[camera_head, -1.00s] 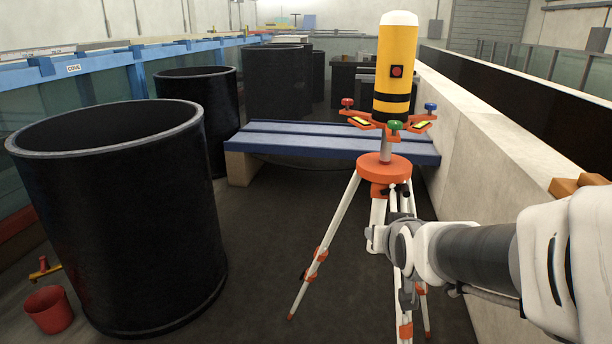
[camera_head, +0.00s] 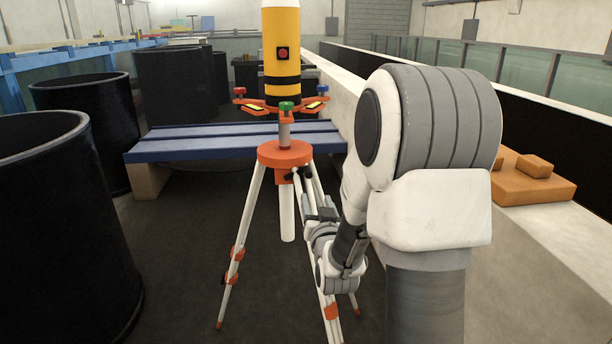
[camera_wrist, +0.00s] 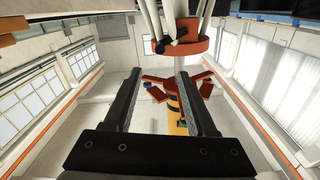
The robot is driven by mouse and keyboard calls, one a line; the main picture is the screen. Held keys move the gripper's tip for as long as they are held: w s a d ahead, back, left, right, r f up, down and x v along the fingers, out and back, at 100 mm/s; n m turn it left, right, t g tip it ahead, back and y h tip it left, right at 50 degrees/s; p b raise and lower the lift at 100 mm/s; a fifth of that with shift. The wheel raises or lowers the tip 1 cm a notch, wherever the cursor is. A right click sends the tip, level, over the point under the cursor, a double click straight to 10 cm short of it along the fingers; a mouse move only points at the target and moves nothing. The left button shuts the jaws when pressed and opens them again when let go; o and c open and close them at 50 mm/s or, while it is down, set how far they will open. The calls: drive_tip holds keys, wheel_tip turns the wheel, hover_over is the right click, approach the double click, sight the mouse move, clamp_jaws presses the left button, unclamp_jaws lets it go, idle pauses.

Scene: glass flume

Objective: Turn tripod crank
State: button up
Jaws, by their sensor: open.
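The tripod has white legs and an orange head (camera_head: 284,153), and stands upright on the dark floor. A yellow cylinder with black bands (camera_head: 282,55) stands above the head on an orange three-armed base. The small dark crank (camera_head: 308,173) sits at the right underside of the head. In the wrist view the crank (camera_wrist: 176,37) shows near the top, under the orange head (camera_wrist: 183,47). My gripper (camera_head: 319,213) is below the crank, beside the tripod's legs. In the wrist view its two black fingers (camera_wrist: 160,75) are apart with nothing between them, and the crank lies beyond their tips.
A blue bench (camera_head: 200,143) stands behind the tripod. Large black tubs (camera_head: 50,235) stand at left. A pale wall ledge runs along the right, with an orange block (camera_head: 530,180) on it. My own arm hides part of the right side.

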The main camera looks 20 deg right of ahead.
sight(310, 177)
drive_tip(key=p+x, duration=0.1)
drive_tip(key=x, duration=1.3)
drive_tip(key=shift+w+d, duration=0.1)
drive_tip(key=shift+w, duration=0.2)
clamp_jaws()
idle(0.8)
